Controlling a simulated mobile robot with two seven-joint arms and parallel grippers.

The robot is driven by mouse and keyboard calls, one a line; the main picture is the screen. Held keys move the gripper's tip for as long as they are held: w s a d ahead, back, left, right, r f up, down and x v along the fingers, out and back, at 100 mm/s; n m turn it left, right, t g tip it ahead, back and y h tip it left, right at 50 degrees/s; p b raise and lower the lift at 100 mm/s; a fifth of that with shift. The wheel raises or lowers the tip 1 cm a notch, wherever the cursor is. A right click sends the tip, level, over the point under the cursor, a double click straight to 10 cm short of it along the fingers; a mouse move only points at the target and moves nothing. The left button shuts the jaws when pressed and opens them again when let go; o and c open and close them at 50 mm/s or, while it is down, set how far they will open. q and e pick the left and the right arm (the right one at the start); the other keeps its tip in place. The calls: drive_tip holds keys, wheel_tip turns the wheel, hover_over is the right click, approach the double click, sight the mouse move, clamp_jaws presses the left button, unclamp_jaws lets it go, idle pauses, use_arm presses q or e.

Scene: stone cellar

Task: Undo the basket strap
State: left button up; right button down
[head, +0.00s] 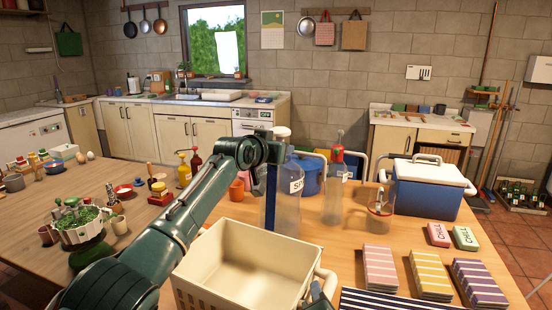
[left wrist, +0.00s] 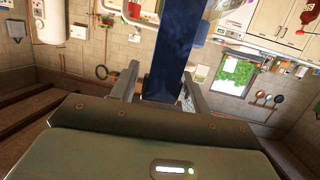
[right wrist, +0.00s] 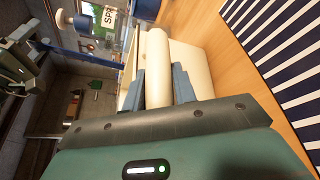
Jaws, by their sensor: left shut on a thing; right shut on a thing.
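The cream basket (head: 245,262) stands on the wooden table, open and empty inside as far as I see. A dark blue strap (head: 270,195) hangs upright from my left gripper (head: 272,160), down to the basket's far rim; its lower end is hard to make out. In the left wrist view the jaws are shut on this strap (left wrist: 165,50). My right gripper (head: 320,291) is low at the basket's right side. In the right wrist view it is shut on the basket's rounded cream handle (right wrist: 157,60).
A clear bottle (head: 295,190) stands close behind the strap. A spray bottle (head: 335,185), a glass jar (head: 381,200) and a blue cooler (head: 428,195) stand farther right. A striped mat (head: 390,301) and folded striped cloths (head: 429,275) lie right of the basket.

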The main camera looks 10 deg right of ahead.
use_arm(q)
drive_tip(key=shift+f, duration=0.15)
use_arm(e)
drive_tip(key=shift+s+a+f, duration=0.1)
drive_tip(key=shift+a+f, duration=0.05)
use_arm(q)
drive_tip(key=o, duration=1.3)
drive_tip(key=shift+s+a, duration=0.1)
drive_tip(key=shift+v, duration=5.95)
use_arm(e)
drive_tip(key=shift+d, duration=0.2)
drive_tip(key=c, duration=1)
unclamp_jaws()
drive_tip(key=shift+c, duration=0.2)
